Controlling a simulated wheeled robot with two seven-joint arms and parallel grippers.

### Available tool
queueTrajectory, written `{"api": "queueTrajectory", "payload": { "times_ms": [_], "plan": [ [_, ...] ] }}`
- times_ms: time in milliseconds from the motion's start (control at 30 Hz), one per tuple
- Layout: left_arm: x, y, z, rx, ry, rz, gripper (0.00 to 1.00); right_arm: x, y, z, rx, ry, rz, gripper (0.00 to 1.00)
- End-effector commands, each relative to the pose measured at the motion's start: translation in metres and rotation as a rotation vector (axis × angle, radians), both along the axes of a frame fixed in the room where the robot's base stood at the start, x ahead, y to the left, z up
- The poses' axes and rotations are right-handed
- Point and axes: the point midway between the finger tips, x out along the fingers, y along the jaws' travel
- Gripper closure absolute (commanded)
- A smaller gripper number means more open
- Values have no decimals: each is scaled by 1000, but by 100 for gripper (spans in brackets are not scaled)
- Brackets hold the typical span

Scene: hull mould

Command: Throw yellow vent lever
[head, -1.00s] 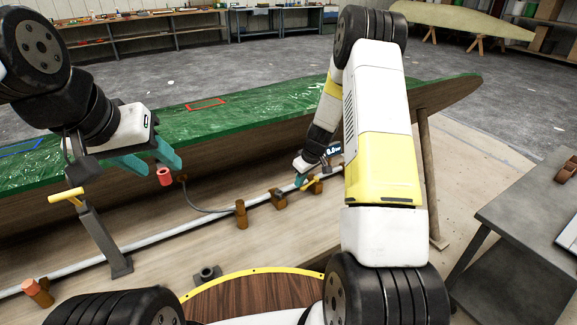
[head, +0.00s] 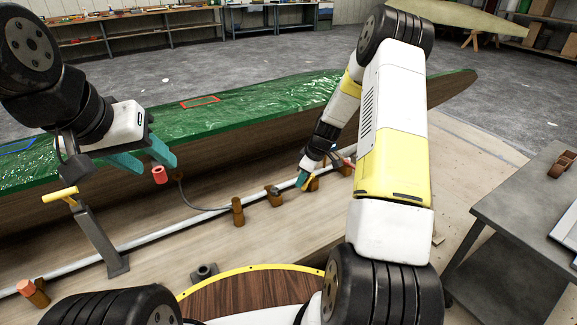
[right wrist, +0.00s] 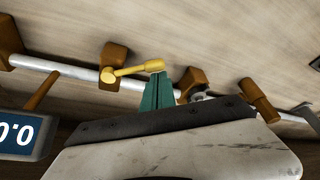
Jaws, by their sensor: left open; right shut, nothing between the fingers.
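The yellow vent lever (right wrist: 135,70) shows in the right wrist view, lying along the pale pipe (right wrist: 75,70) with its pivot at a brown block and its rounded end to the right. My right gripper (right wrist: 160,78) is shut and empty, its teal fingertips just below that rounded end. I cannot tell whether they touch it. In the head view the right gripper (head: 303,181) points down at the pipe, and the lever (head: 313,184) is mostly hidden beside it. My left gripper (head: 150,160) is open and empty, above a red hose end (head: 159,174).
Brown blocks (head: 238,211) carry the pipe along the bench. The green-covered hull (head: 230,113) lies behind. A display (right wrist: 18,133) is left of my right gripper. A grey table (head: 510,205) stands at right.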

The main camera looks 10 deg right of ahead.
Motion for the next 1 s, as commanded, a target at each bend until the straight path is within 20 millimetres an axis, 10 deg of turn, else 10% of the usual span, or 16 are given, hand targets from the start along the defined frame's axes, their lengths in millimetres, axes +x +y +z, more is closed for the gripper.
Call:
{"api": "queueTrajectory", "payload": {
  "times_ms": [1000],
  "plan": [
    [0,0,0,0,0,0,54,-25,-59,-1,0,1,883,100]
  ]
}}
